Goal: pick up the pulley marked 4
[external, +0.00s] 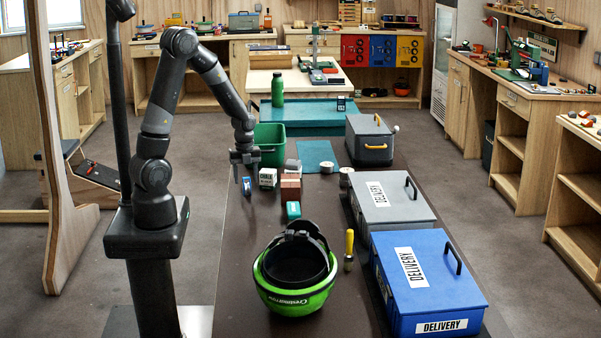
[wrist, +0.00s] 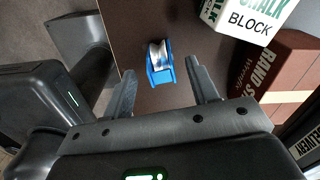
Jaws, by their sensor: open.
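A small blue pulley (wrist: 159,66) with a silver wheel lies on the dark tabletop in the wrist view, just beyond and between my fingertips. No number can be read on it. In the external view the blue pulley (external: 247,187) sits near the table's left edge, below my gripper. My gripper (external: 246,176) is open and empty, pointing down over it. In the wrist view its two fingers (wrist: 161,76) stand apart, one on each side of the pulley's near end, without visible contact.
A white chalk block box (external: 268,178) and a red-brown box (external: 290,188) stand close right of the pulley. A green bin (external: 270,143) is behind. A green helmet (external: 295,292), a yellow-handled tool (external: 349,246) and blue (external: 430,290) and grey (external: 390,203) delivery boxes stand nearer.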

